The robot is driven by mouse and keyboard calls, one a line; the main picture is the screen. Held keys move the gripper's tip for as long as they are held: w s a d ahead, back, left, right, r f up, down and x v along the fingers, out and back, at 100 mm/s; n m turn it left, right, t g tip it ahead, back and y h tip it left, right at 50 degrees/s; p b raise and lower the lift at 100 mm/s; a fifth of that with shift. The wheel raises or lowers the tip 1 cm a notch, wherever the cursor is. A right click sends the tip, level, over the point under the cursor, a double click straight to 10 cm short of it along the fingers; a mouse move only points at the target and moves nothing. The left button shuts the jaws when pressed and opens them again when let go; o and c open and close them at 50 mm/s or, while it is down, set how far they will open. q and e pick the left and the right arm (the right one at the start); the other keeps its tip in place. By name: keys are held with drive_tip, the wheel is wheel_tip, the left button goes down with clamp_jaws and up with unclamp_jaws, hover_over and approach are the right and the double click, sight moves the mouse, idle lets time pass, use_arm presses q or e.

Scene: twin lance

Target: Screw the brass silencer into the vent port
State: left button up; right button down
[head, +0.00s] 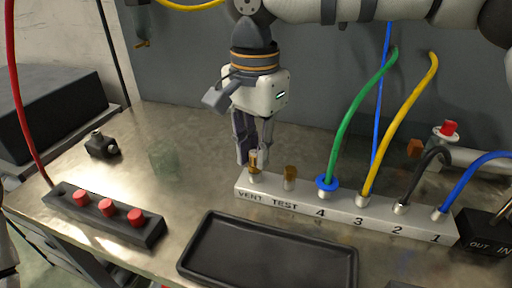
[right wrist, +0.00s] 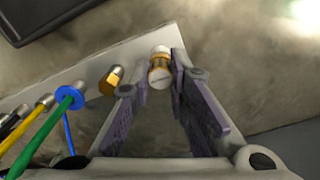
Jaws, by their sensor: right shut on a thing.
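The brass silencer (head: 254,162) is a small upright cylinder with a pale top, at the VENT end of the white manifold block (head: 338,211). My right gripper (head: 252,158) points down over this end and is shut on the silencer. In the right wrist view the silencer (right wrist: 160,72) sits between the two fingertips (right wrist: 161,72), with its slotted top facing the camera. The vent port is hidden beneath the silencer, so I cannot tell how deep the thread sits.
A brass fitting (head: 290,177) stands at TEST, close beside the right fingers. Green (head: 346,118), yellow (head: 402,122), black and blue hoses rise from ports 4 to 1. A black tray (head: 268,275) lies in front; a red-button box (head: 104,215) sits left. Bench between is clear.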

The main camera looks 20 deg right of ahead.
drive_tip(key=m, duration=1.3)
drive_tip(key=c, duration=1.7)
unclamp_jaws()
drive_tip(key=shift+w, duration=0.1)
drive_tip(key=shift+o, duration=0.2)
